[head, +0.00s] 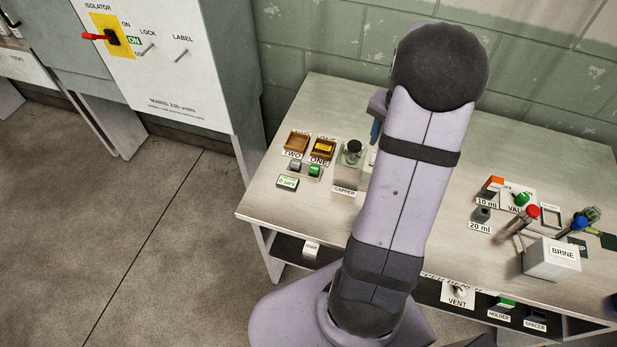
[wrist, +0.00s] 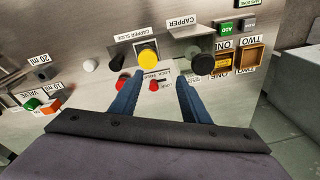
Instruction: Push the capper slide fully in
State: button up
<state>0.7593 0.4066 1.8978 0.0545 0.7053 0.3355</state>
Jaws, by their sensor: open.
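In the wrist view, a yellow round knob (wrist: 148,57) on a grey mount sits just below the CAPPER SLIDE label (wrist: 133,35). How far the slide is in cannot be told. The capper (wrist: 198,47), with a dark cylinder, is to its right under a CAPPER label. The capper also shows in the head view (head: 352,165), left of my arm. My gripper (wrist: 160,79) is open and empty; its two blue fingers point toward the yellow knob, which appears between and beyond the tips. Contact cannot be told. My arm hides the slide in the head view.
A black knob (wrist: 117,62), a pale grey knob (wrist: 91,66) and small red controls (wrist: 155,86) are near the fingers. Wooden trays (head: 297,143) lie left of the capper. The bench's front-left corner is clear.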

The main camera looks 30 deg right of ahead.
jog(key=s+a+r+n+p, duration=0.1)
jog(key=a+n, duration=0.2)
jog(key=a, duration=0.5)
jog(key=s+a+r+n+p, duration=0.1)
jog(key=s+a+r+n, duration=0.1)
jog(key=a, duration=0.6)
jog(key=s+a+r+n+g+p, duration=0.1)
jog(key=s+a+r+n, duration=0.1)
jog(key=a+n, duration=0.3)
jog(key=shift+a+r+y+p, duration=0.25)
jog(key=shift+a+y+p, duration=0.15)
jog(key=shift+a, duration=1.4)
jog(key=shift+s+d, duration=0.15)
